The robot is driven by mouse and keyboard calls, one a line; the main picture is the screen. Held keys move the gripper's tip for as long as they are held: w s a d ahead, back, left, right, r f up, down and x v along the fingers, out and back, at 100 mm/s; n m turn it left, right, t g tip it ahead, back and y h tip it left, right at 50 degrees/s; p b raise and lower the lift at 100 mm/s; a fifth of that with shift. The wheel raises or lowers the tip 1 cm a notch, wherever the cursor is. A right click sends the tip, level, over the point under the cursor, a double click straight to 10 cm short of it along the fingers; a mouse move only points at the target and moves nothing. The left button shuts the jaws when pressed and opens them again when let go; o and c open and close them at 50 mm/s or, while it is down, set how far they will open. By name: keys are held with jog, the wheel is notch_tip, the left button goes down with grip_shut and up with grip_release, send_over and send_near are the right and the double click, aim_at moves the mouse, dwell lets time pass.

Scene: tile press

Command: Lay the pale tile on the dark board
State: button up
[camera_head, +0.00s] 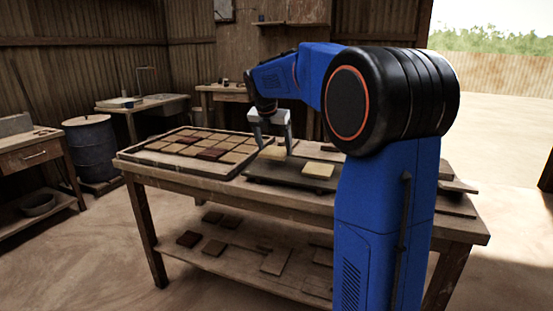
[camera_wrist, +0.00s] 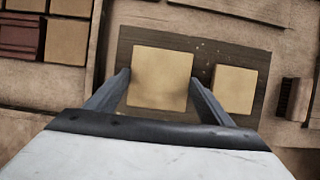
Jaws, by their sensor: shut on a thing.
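My gripper (camera_wrist: 160,90) is shut on a pale square tile (camera_wrist: 161,76), with one finger at each side of it. In the head view my gripper (camera_head: 272,142) holds this pale tile (camera_head: 273,153) above the left part of the dark board (camera_head: 258,179). I cannot tell whether the tile touches the board. A second pale tile (camera_head: 318,170) lies on the board to the right; it also shows in the wrist view (camera_wrist: 235,89). The dark board also shows in the wrist view (camera_wrist: 225,52), under both tiles.
A shallow tray (camera_head: 190,165) of tan and dark red tiles lies left of the board on the wooden table (camera_head: 315,205). A small dark brush-like object (camera_wrist: 294,99) lies right of the board. Loose tiles lie on the shelf below (camera_head: 240,268).

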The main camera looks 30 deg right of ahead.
aim_at(273, 152)
jog(key=shift+f, duration=2)
jog(key=shift+a, duration=0.1)
jog(key=o, duration=1.2)
jog(key=shift+f, duration=0.15)
jog(key=shift+v, duration=6.15)
